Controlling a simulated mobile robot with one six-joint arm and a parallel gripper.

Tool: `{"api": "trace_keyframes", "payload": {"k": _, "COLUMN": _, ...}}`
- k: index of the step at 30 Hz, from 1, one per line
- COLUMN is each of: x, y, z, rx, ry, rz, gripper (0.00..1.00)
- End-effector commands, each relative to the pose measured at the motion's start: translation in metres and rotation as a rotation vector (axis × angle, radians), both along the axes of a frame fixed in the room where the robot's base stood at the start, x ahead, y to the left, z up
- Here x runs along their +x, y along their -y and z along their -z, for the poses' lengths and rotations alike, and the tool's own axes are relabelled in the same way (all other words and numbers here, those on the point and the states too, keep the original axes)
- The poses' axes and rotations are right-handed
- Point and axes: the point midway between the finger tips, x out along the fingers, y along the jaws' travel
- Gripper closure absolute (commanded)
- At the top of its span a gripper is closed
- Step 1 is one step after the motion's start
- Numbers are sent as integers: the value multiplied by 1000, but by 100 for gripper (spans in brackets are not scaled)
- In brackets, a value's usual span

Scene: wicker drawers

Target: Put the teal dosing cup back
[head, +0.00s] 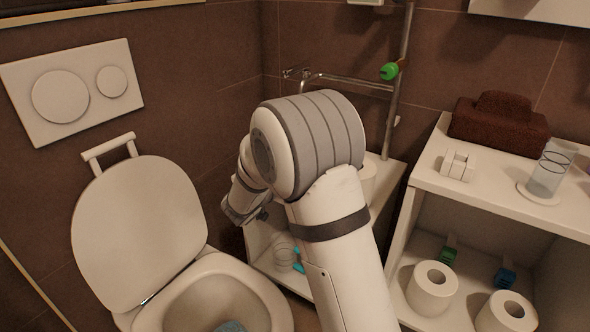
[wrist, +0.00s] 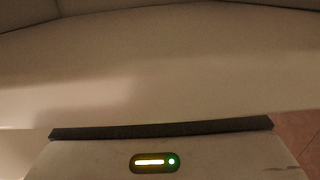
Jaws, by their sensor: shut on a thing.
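My gripper (head: 243,213) shows at the left of my arm in the head view, as a small dark-grey shape between the toilet and the low white shelf unit. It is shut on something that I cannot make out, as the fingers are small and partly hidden. Two bright teal patches (head: 298,267) show beside my arm, inside the low unit next to a clear ringed glass (head: 284,249). I cannot tell whether they belong to the dosing cup. The wrist view shows no fingertips and no cup, only a large pale surface (wrist: 150,75) above a dark strip.
The toilet (head: 140,225) stands left with its lid up. Paper rolls (head: 433,288), a green item (head: 448,256) and a blue item (head: 506,278) are below.

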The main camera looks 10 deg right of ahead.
Motion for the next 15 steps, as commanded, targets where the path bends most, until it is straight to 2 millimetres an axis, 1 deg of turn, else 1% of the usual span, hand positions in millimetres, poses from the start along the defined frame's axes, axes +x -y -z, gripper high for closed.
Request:
{"api": "trace_keyframes", "payload": {"k": 13, "x": 0, "y": 1, "z": 4, "rx": 0, "ry": 3, "rz": 1, "gripper": 74}}
{"api": "trace_keyframes", "payload": {"k": 14, "x": 0, "y": 1, "z": 3, "rx": 0, "ry": 3, "rz": 1, "gripper": 47}}
{"api": "trace_keyframes", "payload": {"k": 15, "x": 0, "y": 1, "z": 2, "rx": 0, "ry": 3, "rz": 1, "gripper": 44}}
